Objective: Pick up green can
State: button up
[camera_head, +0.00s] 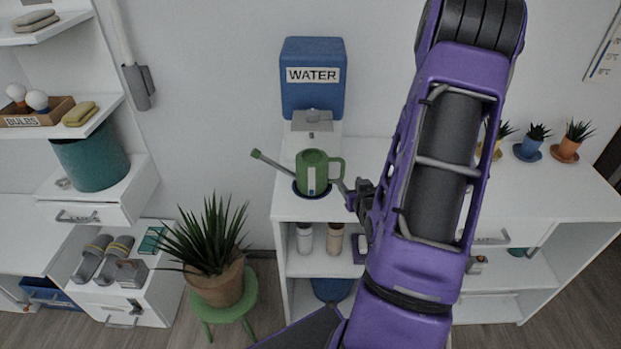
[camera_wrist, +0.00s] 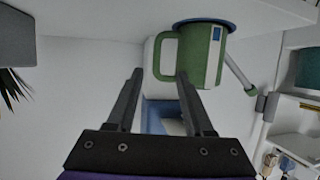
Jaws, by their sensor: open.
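The green can is a watering can (camera_head: 313,173) with a long spout to the left and a handle on its right side. It stands upright on a dark blue saucer (camera_head: 298,191) on the white shelf desk, below the water tank. My gripper (camera_head: 352,199) is just right of the handle. In the wrist view the picture is upside down, and the green can (camera_wrist: 208,55) is beyond the fingers, its handle facing them. My gripper (camera_wrist: 158,80) is open, with nothing between its fingers that I can make out as held.
A blue water tank (camera_head: 313,78) stands behind the can. Small potted plants (camera_head: 538,140) stand at the right of the desk. Bottles (camera_head: 305,238) sit on the shelf below. A large potted plant (camera_head: 216,279) on a green stool is at the left.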

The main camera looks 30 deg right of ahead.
aim_at(343, 173)
jog(key=x, duration=0.8)
jog(key=shift+w+d, duration=0.1)
jog(key=x, duration=0.5)
jog(key=shift+w+d+r, duration=0.1)
jog(key=shift+d+r, duration=0.05)
jog(key=shift+d, duration=0.15)
grip_shut()
dwell(0.7)
